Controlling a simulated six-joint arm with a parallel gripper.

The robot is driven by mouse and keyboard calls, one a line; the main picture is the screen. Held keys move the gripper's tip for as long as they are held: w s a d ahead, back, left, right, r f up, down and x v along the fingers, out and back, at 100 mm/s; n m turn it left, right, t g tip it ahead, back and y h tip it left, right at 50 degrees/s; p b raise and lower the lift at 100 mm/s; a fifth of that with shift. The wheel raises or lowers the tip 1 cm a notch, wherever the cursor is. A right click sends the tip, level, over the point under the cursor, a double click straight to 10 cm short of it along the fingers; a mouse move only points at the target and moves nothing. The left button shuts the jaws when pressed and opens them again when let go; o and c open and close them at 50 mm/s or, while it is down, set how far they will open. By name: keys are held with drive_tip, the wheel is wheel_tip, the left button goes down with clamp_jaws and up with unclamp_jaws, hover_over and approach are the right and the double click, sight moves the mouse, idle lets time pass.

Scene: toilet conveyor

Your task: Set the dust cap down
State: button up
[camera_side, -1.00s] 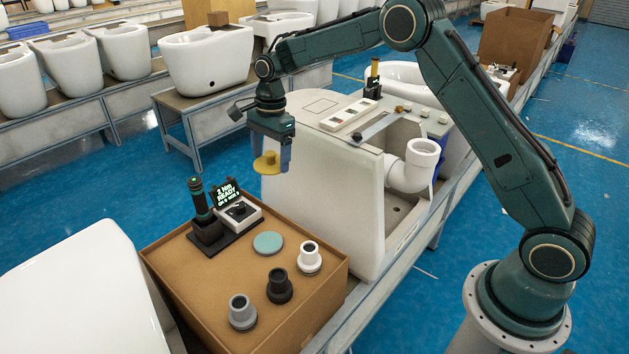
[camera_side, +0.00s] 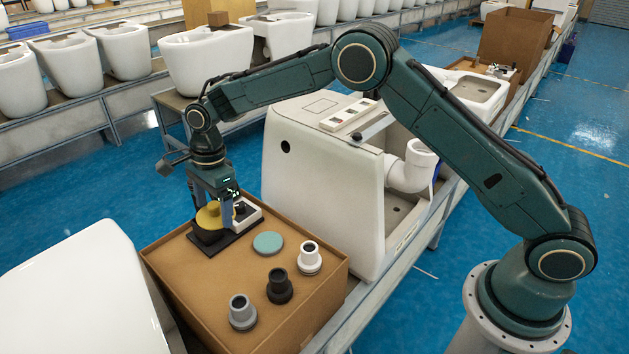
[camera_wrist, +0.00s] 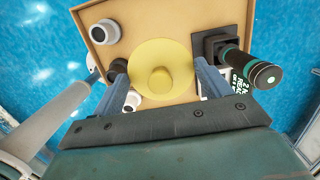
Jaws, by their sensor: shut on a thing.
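The dust cap is a yellow disc (camera_side: 209,214) with a raised knob; in the wrist view the yellow cap (camera_wrist: 152,64) sits between my two fingers. My gripper (camera_side: 214,207) is shut on it above the back-left part of the brown cardboard box top (camera_side: 190,276). In the side view the cap overlaps the dark tool stand, and I cannot tell how high it is above the box. In the wrist view my gripper (camera_wrist: 160,85) has one blue-grey finger on each side of the cap.
On the box are a teal disc (camera_side: 268,243) and white (camera_side: 310,258), black (camera_side: 280,287) and grey (camera_side: 242,312) fittings. A green-black tool (camera_wrist: 250,68) stands beside the cap. A white toilet body (camera_side: 322,185) with a side hole stands behind. The box's front left is bare.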

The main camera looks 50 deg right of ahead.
wheel_tip(320, 180, down, 15)
drive_tip(key=shift+r, duration=0.1)
idle(0.3)
drive_tip(key=shift+f, duration=2.2)
drive_tip(key=shift+f, duration=0.15)
drive_tip(key=o, duration=1)
drive_tip(key=shift+c, duration=0.2)
wheel_tip(320, 180, up, 12)
drive_tip(key=d, duration=0.1)
drive_tip(key=shift+d, duration=0.3)
drive_tip(key=shift+r, duration=0.2)
